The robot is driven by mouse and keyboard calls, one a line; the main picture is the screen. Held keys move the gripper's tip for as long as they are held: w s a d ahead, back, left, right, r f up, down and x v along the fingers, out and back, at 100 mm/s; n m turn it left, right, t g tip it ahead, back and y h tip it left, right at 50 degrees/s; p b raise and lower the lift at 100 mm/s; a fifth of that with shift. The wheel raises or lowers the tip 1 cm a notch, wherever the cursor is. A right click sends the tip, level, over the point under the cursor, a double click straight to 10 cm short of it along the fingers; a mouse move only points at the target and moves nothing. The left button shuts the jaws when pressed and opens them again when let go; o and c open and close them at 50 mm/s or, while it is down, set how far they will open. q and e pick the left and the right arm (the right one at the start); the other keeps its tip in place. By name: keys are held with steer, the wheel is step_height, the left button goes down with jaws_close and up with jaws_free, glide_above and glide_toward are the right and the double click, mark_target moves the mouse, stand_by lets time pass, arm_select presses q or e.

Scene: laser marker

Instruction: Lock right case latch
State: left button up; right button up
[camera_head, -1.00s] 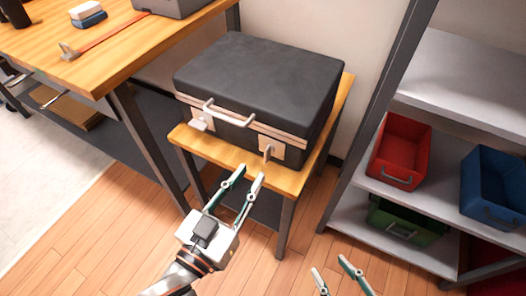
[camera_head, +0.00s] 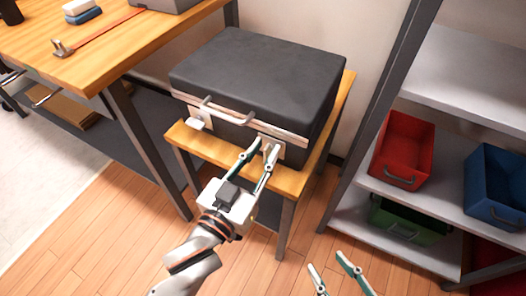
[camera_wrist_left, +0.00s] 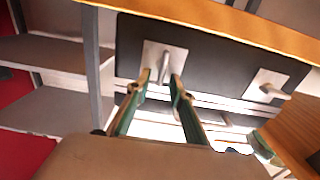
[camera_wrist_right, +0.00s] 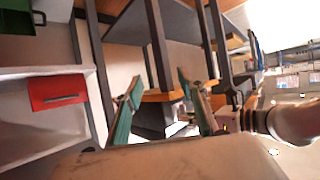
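The dark grey case (camera_head: 258,75) lies closed on a small wooden table, with a handle and two pale latches on its front. The right latch (camera_wrist_left: 170,58) is a light plate with a small lever standing out from it. My left gripper (camera_head: 267,148) is at this latch. In the left wrist view its fingertips (camera_wrist_left: 160,78) are apart, one on each side of the lever; I cannot tell whether they touch it. The left latch (camera_head: 197,123) has its lever sticking out, clear of my grippers. My right gripper (camera_head: 328,262) is open and empty, low in front of the case.
The small table (camera_head: 225,157) has a narrow bare strip before the case. A wooden workbench (camera_head: 95,55) stands at the left. At the right, a grey shelf (camera_head: 450,75) holds a red bin (camera_head: 403,145), a blue bin (camera_head: 495,180) and a green bin (camera_head: 405,222).

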arm_select(q)
jaws_close()
arm_select(e)
steer(key=shift+s+d+f, duration=0.1)
steer(key=shift+f, duration=0.05)
steer(key=shift+s+f, duration=0.1)
